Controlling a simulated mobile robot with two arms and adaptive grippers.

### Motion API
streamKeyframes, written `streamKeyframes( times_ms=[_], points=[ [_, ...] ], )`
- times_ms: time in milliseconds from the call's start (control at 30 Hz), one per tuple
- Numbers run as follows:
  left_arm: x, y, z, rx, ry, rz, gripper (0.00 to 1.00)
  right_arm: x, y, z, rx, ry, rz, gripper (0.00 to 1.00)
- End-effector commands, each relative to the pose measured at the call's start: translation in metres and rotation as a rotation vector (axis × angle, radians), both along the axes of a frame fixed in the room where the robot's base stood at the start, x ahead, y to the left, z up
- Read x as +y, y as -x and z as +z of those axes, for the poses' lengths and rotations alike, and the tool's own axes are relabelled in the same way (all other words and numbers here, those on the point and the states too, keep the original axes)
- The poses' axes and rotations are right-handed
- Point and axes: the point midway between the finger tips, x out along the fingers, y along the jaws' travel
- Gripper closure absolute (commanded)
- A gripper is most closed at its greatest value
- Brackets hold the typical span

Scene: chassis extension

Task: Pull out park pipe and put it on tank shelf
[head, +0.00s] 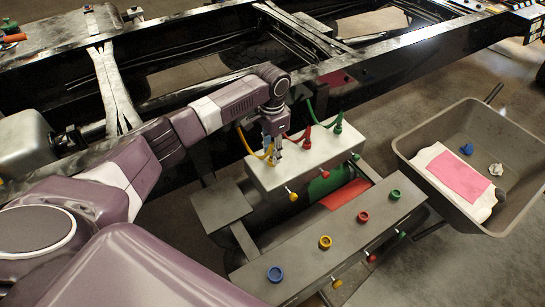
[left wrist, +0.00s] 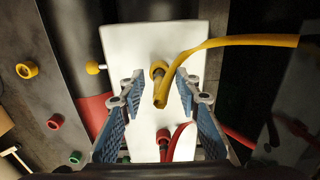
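A white box (head: 300,158) beside the chassis frame carries a yellow pipe (head: 242,143), a red pipe (head: 307,138) and a green pipe (head: 337,125). The label "park" is not readable on any of them. My left gripper (head: 274,150) points down over the box at the yellow pipe. In the left wrist view, the open fingers (left wrist: 158,90) stand either side of the yellow pipe's end fitting (left wrist: 158,72), with gaps visible. The red pipe (left wrist: 176,143) is just below. The dark grey tank shelf (head: 300,262) has blue, yellow, red and green rings on top. My right gripper is not seen.
A grey wheelbarrow-like tub (head: 420,190) at the right holds a pink and white cloth (head: 458,178) and small crumpled pieces. The black chassis frame (head: 390,62) runs behind the box. Small coloured knobs stick out of the box and shelf fronts.

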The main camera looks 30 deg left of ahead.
Motion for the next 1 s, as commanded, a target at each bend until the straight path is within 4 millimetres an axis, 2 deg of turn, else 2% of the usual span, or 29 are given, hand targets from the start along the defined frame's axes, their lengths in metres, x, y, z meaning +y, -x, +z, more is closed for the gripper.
streamKeyframes(
  times_ms=[200,767,1000],
  points=[
    [-0.0007,-0.0007,-0.0151,-0.001,0.002,0.0,0.7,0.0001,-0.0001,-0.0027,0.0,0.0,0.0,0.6],
    [-0.0006,-0.0008,-0.0155,-0.001,0.002,0.0,0.7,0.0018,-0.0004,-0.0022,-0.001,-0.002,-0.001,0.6],
    [-0.0008,-0.0005,-0.0144,-0.001,0.002,0.0,0.7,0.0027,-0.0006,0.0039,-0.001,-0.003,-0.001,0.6]
  ],
)
